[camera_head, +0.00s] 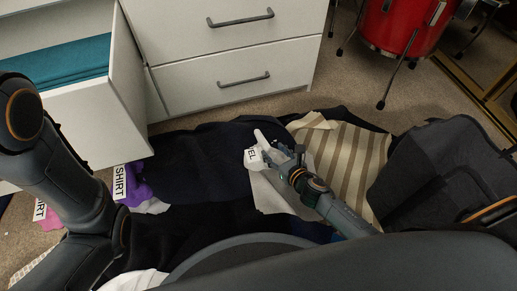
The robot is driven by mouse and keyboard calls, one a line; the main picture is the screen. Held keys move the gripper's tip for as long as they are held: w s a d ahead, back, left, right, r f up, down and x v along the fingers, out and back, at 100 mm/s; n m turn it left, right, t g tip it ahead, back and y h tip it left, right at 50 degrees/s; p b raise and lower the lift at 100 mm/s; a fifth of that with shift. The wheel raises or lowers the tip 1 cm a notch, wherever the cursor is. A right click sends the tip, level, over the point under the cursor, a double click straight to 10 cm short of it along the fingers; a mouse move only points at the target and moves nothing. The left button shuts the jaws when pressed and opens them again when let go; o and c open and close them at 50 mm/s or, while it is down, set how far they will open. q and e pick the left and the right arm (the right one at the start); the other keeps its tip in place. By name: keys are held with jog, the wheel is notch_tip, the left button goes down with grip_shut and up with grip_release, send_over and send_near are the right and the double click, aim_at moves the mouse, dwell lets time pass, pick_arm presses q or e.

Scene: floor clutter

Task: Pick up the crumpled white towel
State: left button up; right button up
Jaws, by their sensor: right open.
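The crumpled white towel (267,190) lies on dark clothes on the floor in the middle of the head view. Its label is partly hidden, with only its last letters showing. My right gripper (281,153) is open over the upper part of the towel. I cannot tell whether its fingers touch the cloth. The gripper and its forearm hide part of the towel. My left arm shows at the left edge, but its gripper is not in view.
A striped beige cloth (350,157) lies right of the towel, beside a dark open bin (440,170). A purple shirt (138,190) lies left. White drawers (225,75) stand behind, with an open drawer (98,112) at left. A red drum (400,24) stands at back right.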

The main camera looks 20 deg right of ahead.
aim_at(266, 144)
jog(key=x, duration=0.2)
jog(key=b+x, duration=0.2)
jog(key=x, duration=0.1)
jog(key=shift+w+a+r, duration=0.3)
jog(key=shift+w, duration=0.1)
jog(key=shift+c, duration=0.4)
grip_shut()
